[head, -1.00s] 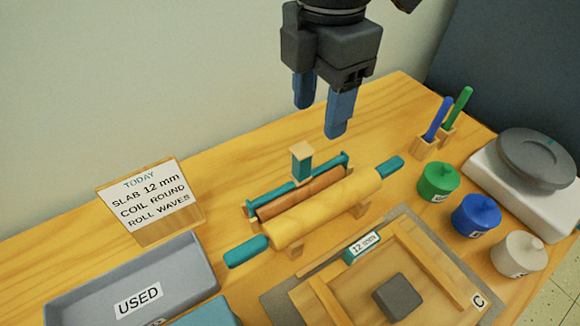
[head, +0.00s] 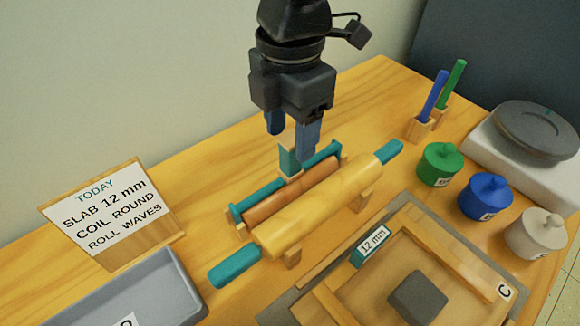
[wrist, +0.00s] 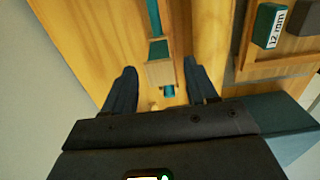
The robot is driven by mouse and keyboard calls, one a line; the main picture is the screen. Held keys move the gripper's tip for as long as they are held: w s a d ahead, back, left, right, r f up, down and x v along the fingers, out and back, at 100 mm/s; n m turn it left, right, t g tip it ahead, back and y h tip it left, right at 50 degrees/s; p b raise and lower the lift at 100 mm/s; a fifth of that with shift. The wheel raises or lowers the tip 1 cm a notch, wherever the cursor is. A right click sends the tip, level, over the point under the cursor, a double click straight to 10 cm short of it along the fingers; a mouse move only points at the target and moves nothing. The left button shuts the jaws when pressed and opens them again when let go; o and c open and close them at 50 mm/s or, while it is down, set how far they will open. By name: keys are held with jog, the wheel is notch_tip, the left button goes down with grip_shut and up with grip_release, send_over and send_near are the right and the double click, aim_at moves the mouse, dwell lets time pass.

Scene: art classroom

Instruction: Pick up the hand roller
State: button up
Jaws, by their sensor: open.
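The hand roller has a brown cylinder (head: 292,195) in a teal frame (head: 324,152), with an upright wood-and-teal handle (head: 290,162). It rests behind a yellow rolling pin with teal ends (head: 318,207). My gripper (head: 290,146) is open and points down at the handle's top. In the head view the fingers partly cover the handle. In the wrist view the handle (wrist: 160,73) shows between the two spread fingers, with no clear contact on either side.
The rolling pin lies close in front on wooden supports. A framed board (head: 440,245) with a dark block is at the front right. Lidded jars (head: 486,198), a pen holder (head: 420,128) and a turntable (head: 535,130) stand right. A sign (head: 110,215) and grey tray (head: 150,285) are left.

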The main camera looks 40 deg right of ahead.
aim_at(290, 169)
jog(key=shift+f, duration=1.2)
jog(key=shift+c, duration=0.4)
grip_shut()
